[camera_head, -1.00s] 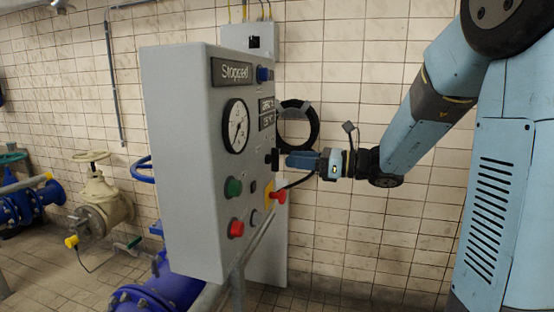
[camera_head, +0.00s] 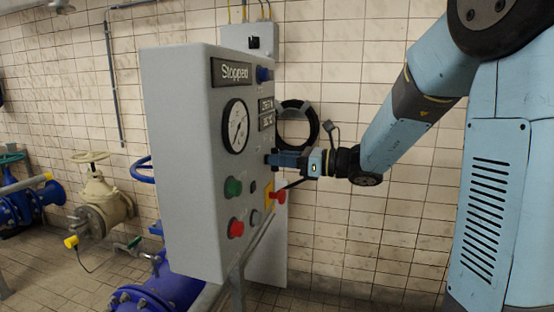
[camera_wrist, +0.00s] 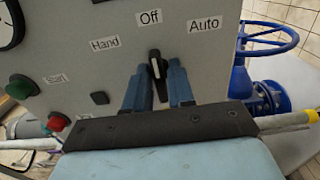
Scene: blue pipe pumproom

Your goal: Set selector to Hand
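The selector (camera_wrist: 156,69) is a small black knob with a light pointer on the grey panel face in the wrist view. Its pointer is roughly upright, toward the Off label (camera_wrist: 149,17). The Hand label (camera_wrist: 105,44) is to its upper left and the Auto label (camera_wrist: 205,24) to its upper right. My gripper (camera_wrist: 159,66) is open, with one blue finger on each side of the knob; I cannot tell whether either finger touches it. In the head view my gripper (camera_head: 271,159) is at the panel face and the selector is hidden.
The grey control panel (camera_head: 180,160) carries a gauge (camera_head: 236,126), a green button (camera_head: 233,187), a red button (camera_head: 236,228) and a red emergency stop (camera_head: 279,196) just below my gripper. A "Stopped" display (camera_head: 235,72) is above. Blue pipework (camera_head: 160,290) runs below.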

